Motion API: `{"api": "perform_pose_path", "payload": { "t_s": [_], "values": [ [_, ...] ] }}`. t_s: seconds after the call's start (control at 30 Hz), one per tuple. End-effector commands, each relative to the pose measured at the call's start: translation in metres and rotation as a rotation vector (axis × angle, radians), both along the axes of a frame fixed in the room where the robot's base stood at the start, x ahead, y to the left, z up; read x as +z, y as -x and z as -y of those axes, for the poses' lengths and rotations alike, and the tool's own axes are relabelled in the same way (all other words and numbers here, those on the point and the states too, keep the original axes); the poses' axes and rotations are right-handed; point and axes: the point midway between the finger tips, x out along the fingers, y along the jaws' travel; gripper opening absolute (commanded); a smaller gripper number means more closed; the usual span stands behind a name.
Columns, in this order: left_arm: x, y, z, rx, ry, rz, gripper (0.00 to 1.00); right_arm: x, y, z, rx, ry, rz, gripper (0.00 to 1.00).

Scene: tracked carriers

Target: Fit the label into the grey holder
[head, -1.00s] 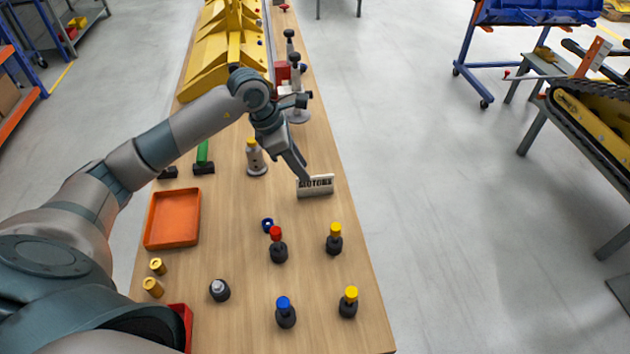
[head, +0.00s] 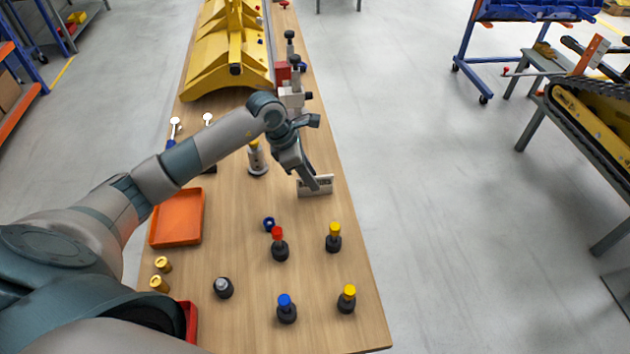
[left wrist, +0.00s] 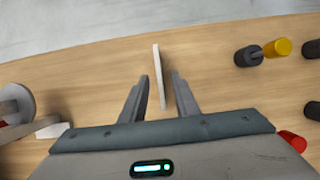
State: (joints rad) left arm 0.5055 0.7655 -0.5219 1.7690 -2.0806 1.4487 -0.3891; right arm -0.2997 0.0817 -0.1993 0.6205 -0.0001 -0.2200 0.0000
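The label (head: 324,181), a pale strip with dark letters, shows at the upper part of the small grey holder (head: 316,192) near the table's right edge. A finger hides part of the lettering. I cannot tell how deep the label sits. My left gripper (head: 309,184) is at the holder, pointing down. In the left wrist view, a thin pale upright plate (left wrist: 158,70) is seen edge-on between the two open fingers (left wrist: 160,82), with gaps on both sides. Label and holder cannot be told apart there. My right gripper is not in view.
Several dark knobs with coloured tops, including a red one (head: 278,245) and a yellow one (head: 334,238), stand in front of the holder. An orange tray (head: 177,218) lies left. A grey bottle-like piece (head: 257,160) stands just left of my gripper. Bare wood lies between.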

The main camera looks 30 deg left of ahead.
Motion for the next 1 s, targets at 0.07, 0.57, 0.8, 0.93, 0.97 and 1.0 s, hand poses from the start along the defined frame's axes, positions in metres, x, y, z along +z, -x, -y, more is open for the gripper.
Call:
{"api": "perform_pose_path", "payload": {
  "t_s": [0.07,0.57,0.8,0.93,0.97,1.0],
  "values": [
    [-0.0058,-0.0008,0.0025,0.001,0.001,-0.003,0.28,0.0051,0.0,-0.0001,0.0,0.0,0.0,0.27],
    [-0.0112,-0.0021,0.0031,0.0,-0.001,-0.001,0.28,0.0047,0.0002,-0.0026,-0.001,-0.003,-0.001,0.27],
    [-0.011,-0.0021,0.0032,0.0,-0.001,-0.001,0.0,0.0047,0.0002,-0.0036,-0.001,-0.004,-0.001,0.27],
    [-0.0109,-0.0022,0.0031,0.0,-0.001,0.001,0.0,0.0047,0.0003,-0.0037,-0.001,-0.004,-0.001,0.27],
    [-0.0108,-0.0022,0.0031,0.0,-0.001,0.001,0.0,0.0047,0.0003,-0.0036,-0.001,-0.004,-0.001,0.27],
    [-0.0108,-0.0022,0.0031,0.0,-0.001,0.001,0.0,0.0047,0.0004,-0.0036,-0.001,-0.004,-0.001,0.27]
  ]
}}
